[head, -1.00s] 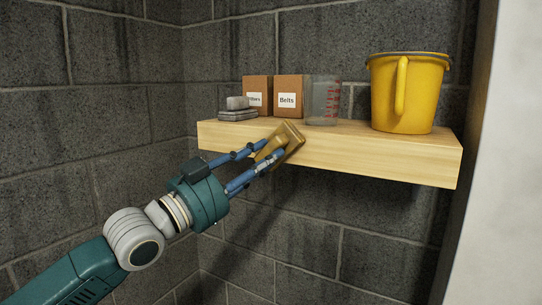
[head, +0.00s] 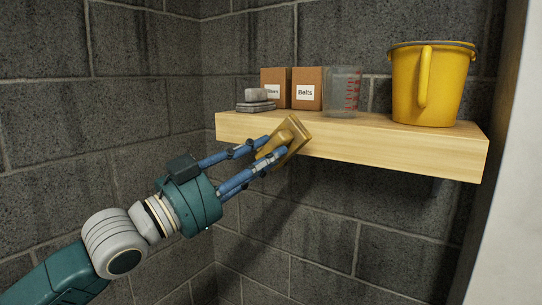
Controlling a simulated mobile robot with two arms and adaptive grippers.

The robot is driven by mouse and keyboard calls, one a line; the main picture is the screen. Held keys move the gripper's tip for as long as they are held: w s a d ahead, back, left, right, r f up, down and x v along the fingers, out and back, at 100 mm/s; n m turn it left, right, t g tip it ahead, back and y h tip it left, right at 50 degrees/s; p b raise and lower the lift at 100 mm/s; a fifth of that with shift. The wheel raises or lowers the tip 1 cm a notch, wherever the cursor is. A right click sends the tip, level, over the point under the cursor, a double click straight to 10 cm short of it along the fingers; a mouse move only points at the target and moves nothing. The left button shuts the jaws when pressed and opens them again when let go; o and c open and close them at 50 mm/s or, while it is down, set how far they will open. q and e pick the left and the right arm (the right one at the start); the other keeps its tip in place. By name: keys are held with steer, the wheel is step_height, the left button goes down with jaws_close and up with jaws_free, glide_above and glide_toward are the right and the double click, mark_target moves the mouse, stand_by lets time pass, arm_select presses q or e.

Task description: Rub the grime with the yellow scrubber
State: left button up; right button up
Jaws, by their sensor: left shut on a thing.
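The yellow scrubber (head: 291,139) is a tan-yellow block with a grip on its back. My left gripper (head: 269,149) is shut on it, with its blue fingers on either side of the grip. The scrubber is tilted and held at the front edge of the wooden shelf (head: 400,152); I cannot tell whether it touches the shelf. The grime is not clearly seen; dark streaks show on the block wall (head: 350,30), but I cannot tell if they are it. My right gripper is not in view.
On the shelf stand a stack of grey pads (head: 255,105), two brown boxes (head: 307,75), one labelled Belts, a clear measuring jug (head: 343,95) and a yellow bucket (head: 440,85). A pale wall edge (head: 510,200) stands at the right. The space below the shelf is open.

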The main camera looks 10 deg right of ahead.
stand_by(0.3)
arm_select(q)
steer(key=shift+s+a, duration=1.1)
steer(key=shift+a, duration=0.1)
steer(key=shift+d+f, duration=0.1)
steer(key=shift+d, duration=0.05)
